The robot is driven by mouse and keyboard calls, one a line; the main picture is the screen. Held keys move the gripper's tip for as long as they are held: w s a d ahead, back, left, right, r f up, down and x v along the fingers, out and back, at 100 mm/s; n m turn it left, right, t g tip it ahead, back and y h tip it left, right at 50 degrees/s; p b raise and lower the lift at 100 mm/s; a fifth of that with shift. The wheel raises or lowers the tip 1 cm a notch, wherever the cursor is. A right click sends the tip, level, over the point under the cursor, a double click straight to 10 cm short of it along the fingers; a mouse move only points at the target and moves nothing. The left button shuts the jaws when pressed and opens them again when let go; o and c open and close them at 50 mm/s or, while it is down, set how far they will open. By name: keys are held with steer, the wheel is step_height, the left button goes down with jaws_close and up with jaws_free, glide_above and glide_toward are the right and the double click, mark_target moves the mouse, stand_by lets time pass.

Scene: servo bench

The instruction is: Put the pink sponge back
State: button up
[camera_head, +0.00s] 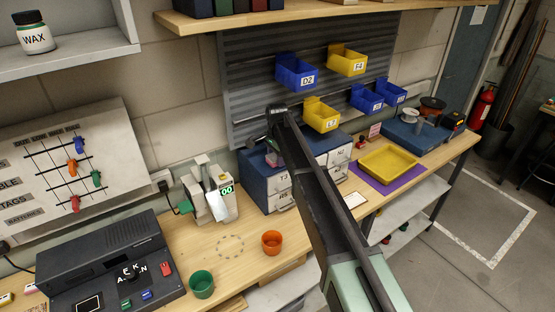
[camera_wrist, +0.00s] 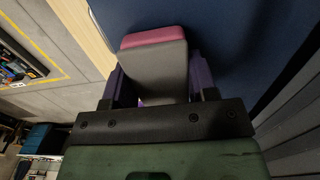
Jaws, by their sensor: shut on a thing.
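The pink sponge (camera_wrist: 152,37) shows in the wrist view as a block with a pink end strip and a dark grey face. My gripper (camera_wrist: 163,82) is shut on it, with a purple finger on each side. A dark blue surface (camera_wrist: 245,45) lies beyond and beside the sponge; I cannot tell whether they touch. In the head view my arm reaches over the bench toward the blue drawer cabinet (camera_head: 257,188). It hides much of the cabinet, and I cannot make out the fingers or the sponge clearly there.
Blue and yellow bins, including a yellow bin (camera_head: 321,115), hang on the grey louvred panel (camera_head: 245,75). A yellow tray (camera_head: 388,164) sits on a purple mat (camera_head: 412,173) to the right. An orange cup (camera_head: 271,243) and a green cup (camera_head: 202,285) stand on the bench front.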

steer(key=o, duration=0.9)
steer(key=shift+f, duration=0.1)
step_height(320, 180, up, 12)
steer(key=p, duration=1.2)
steer(key=shift+r, duration=0.2)
steer(key=s+d+n, duration=0.3)
steer(key=s+d, duration=0.5)
steer(key=s, duration=0.4)
steer(key=s+d+n, duration=0.4)
steer(key=s+d, duration=0.4)
steer(key=s, duration=0.5)
steer(key=s+d+n, duration=0.3)
steer(key=s+d, duration=0.5)
steer(key=s, duration=0.4)
step_height(320, 180, down, 21)
steer(key=b, duration=2.1)
steer(key=shift+w+f+n, duration=0.15)
steer(key=shift+w+n, duration=0.1)
steer(key=shift+n, duration=0.05)
